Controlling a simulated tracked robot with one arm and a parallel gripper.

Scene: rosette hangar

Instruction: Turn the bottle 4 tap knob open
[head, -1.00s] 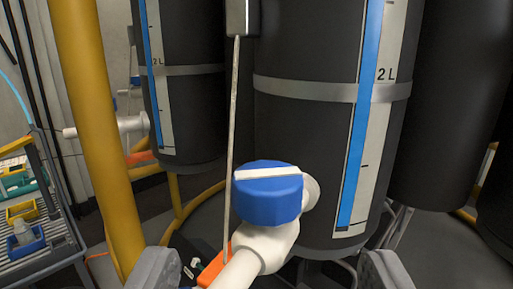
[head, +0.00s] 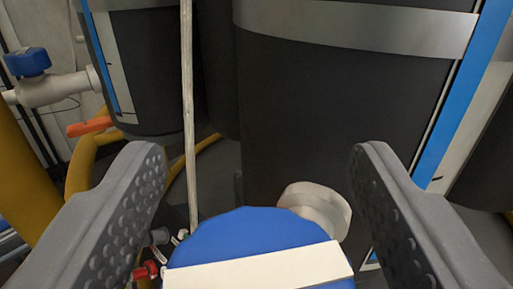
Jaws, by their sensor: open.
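The blue tap knob (head: 235,239) with a white bar (head: 262,268) across its top fills the bottom middle of the head view. It sits on a white tap fitting (head: 318,207) that joins the dark bottle (head: 340,110) behind it. My gripper (head: 258,165) is open, with one grey finger on each side of the knob. The fingers look apart from the knob. The bar runs roughly crosswise in the picture, tilted slightly up to the right. The lower part of the knob is cut off by the frame. No bottle number shows.
A second dark bottle (head: 158,70) with its own blue tap knob (head: 27,62) stands at the upper left. A yellow post (head: 25,180) is at the left edge. A thin pale rod (head: 188,120) hangs just left of the bottle. Small red fittings (head: 145,272) lie low left.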

